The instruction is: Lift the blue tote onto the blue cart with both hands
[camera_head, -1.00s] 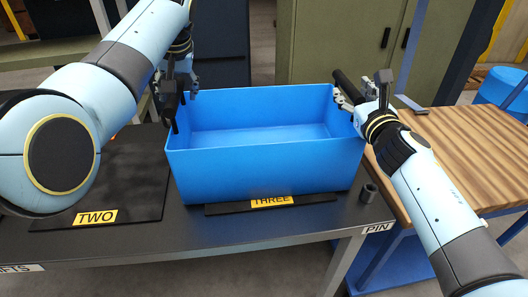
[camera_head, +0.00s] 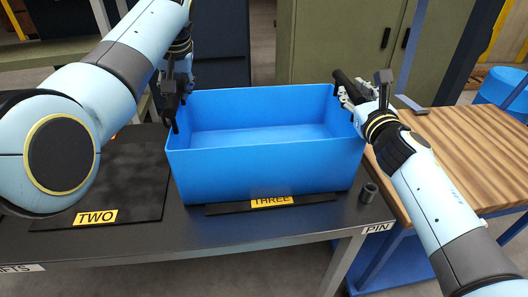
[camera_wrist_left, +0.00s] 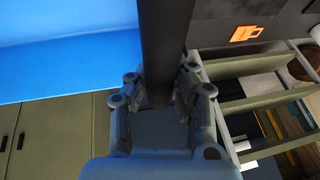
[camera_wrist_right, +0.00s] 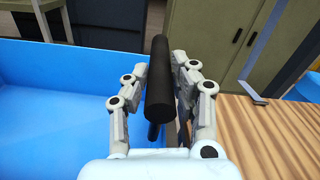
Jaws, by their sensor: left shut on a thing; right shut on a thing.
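The open, empty blue tote (camera_head: 265,170) is upright at the spot labelled THREE on the dark bench; I cannot tell whether its base touches the mat. A black bar handle is at each end. My left gripper (camera_head: 176,88) is shut on the left handle (camera_wrist_left: 162,45), at the tote's left end. My right gripper (camera_head: 352,92) is shut on the right handle (camera_wrist_right: 160,75), at the right end. The blue cart (camera_head: 460,150) has a wooden top and blue frame and stands right of the bench. My right forearm covers part of it.
The dark bench (camera_head: 220,238) has an empty-looking mat labelled TWO (camera_head: 120,190) on the left. A small dark cylinder (camera_head: 368,193) stands near the bench's right corner. A green cabinet (camera_head: 330,45) is behind. The visible cart top is mostly clear, with a small grey piece (camera_head: 410,104) at its far left edge.

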